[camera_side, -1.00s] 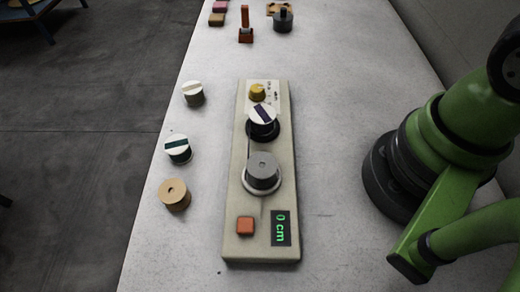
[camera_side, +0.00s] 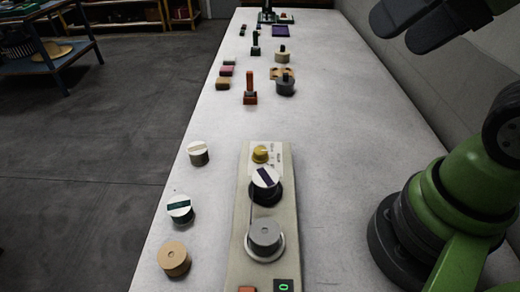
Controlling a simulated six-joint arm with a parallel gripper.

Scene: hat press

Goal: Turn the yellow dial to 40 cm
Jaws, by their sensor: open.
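The yellow dial (camera_side: 260,154) sits at the far end of the long beige press panel (camera_side: 237,250), beside small printed markings too small to read. My gripper (camera_side: 404,32) is at the top right of the view, high above the table and well apart from the dial. Its dark fingers are open with nothing seen between them. The display (camera_side: 284,286) at the panel's near end is cut off by the bottom edge; a green 0 shows on it.
Stamps and blocks lie farther back.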

